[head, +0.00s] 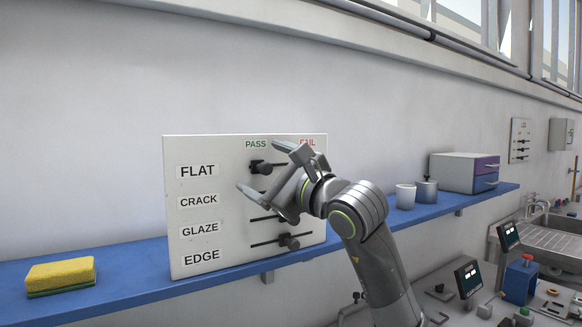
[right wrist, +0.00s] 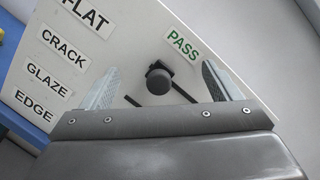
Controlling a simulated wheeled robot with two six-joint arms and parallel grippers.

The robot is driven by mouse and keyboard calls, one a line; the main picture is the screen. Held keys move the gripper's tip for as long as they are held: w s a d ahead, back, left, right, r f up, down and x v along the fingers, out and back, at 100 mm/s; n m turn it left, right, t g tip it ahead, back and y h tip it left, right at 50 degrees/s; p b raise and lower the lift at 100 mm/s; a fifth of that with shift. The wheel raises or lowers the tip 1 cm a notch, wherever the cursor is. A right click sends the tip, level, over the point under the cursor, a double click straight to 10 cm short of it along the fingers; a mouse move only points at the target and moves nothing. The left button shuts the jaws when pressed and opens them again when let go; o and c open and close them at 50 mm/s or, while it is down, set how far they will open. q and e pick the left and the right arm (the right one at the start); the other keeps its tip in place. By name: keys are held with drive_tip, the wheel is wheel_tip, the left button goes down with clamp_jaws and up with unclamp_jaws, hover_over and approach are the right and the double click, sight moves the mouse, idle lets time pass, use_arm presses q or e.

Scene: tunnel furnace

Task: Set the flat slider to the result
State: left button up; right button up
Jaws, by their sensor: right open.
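The white slider board (head: 200,147) stands on the blue shelf, with rows FLAT, CRACK, GLAZE and EDGE under PASS and FAIL. The flat slider's black knob (head: 261,167) sits near the PASS side; the right wrist view also shows this knob (right wrist: 158,80) below the PASS label (right wrist: 182,45). My right gripper (head: 261,166) is open in front of the board, its fingers spread to either side of the flat knob. I cannot tell how far the fingertips are from the board. The right hand hides the crack slider and part of the glaze slider. My left gripper is not in view.
The edge slider's knob (head: 289,241) sits toward the FAIL side. A yellow sponge (head: 61,273) lies on the blue shelf (head: 130,262) at left.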

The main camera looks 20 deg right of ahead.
drive_tip(key=shift+s+d+f+b, duration=0.2)
drive_tip(key=shift+s+f+b, duration=0.05)
drive_tip(key=shift+s+b, duration=0.2)
drive_tip(key=b+v, duration=0.3)
drive_tip(key=v, duration=0.2)
drive_tip(key=shift+s+d+b, duration=0.15)
drive_tip(key=shift+s+b, duration=0.2)
drive_tip(key=shift+s, duration=0.15)
